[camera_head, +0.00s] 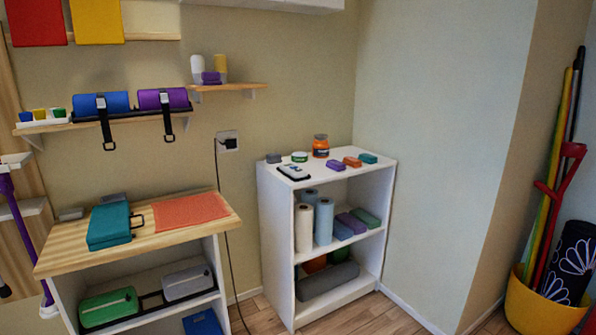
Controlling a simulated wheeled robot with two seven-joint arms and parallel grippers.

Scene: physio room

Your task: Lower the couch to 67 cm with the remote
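No treatment couch shows in the head view. A small white handset-like object with dark markings (293,172) lies on top of the white shelf unit; it may be the remote, but it is too small to tell. No height reading is visible. Neither of my grippers is in view.
The white shelf unit (276,232) holds rolls and blocks. A wood-topped cabinet (150,238) carries a teal case (110,226) and an orange mat (190,211). A black cord (227,215) hangs from the wall socket. A yellow tub (540,312) stands right. Some floor shows between.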

